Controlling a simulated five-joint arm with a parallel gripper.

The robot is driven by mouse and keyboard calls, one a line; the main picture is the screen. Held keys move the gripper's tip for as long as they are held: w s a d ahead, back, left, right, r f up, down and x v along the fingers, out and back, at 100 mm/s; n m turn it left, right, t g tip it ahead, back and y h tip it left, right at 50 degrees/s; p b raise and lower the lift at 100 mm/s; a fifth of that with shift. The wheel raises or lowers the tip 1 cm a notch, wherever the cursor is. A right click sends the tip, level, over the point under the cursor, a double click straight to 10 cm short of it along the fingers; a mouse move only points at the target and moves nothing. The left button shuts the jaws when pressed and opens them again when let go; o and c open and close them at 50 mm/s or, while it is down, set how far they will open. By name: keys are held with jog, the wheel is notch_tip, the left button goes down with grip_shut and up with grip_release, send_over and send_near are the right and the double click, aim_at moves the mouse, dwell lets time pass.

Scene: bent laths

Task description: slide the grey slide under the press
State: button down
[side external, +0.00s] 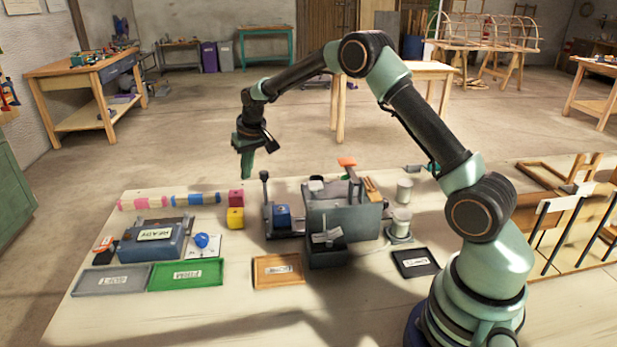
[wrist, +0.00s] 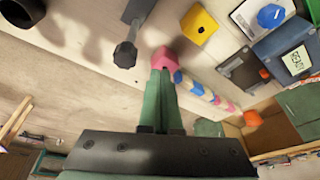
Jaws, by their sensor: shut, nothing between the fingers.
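The press (side external: 343,222) is a grey machine in the middle of the bench. The grey slide (side external: 284,231) is a low grey piece on its left, with a blue block (side external: 282,211) on it and a dark upright handle (side external: 265,188) at its left end. A dark knobbed handle, apparently the same one, shows in the wrist view (wrist: 125,54). My gripper (side external: 246,176) is shut and empty, its green fingers pointing down above the pink cube (side external: 236,198), left of the handle. In the wrist view the fingertips (wrist: 164,72) overlap the pink cube (wrist: 166,57); I cannot tell whether they touch.
A yellow cube (side external: 235,218) stands in front of the pink one. A striped pink, white and blue row (side external: 170,201) lies to the left. A blue device (side external: 152,241) labelled READY and grey, green, orange and black trays (side external: 416,263) line the front.

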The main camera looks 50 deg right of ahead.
notch_tip(320, 180, up, 6)
dwell(0.9)
jog(key=shift+a, duration=0.1)
jog(key=s+a+r+n+t, duration=0.1)
jog(key=s+a+r, duration=0.4)
jog(key=s+r, duration=0.7)
jog(key=s+a+f+n, duration=0.1)
jog(key=s+a, duration=0.1)
jog(key=s, duration=0.6)
jog(key=s+a+f+n+t, duration=0.1)
jog(key=s+a+f, duration=0.1)
jog(key=s, duration=0.7)
jog(key=shift+y, duration=0.3)
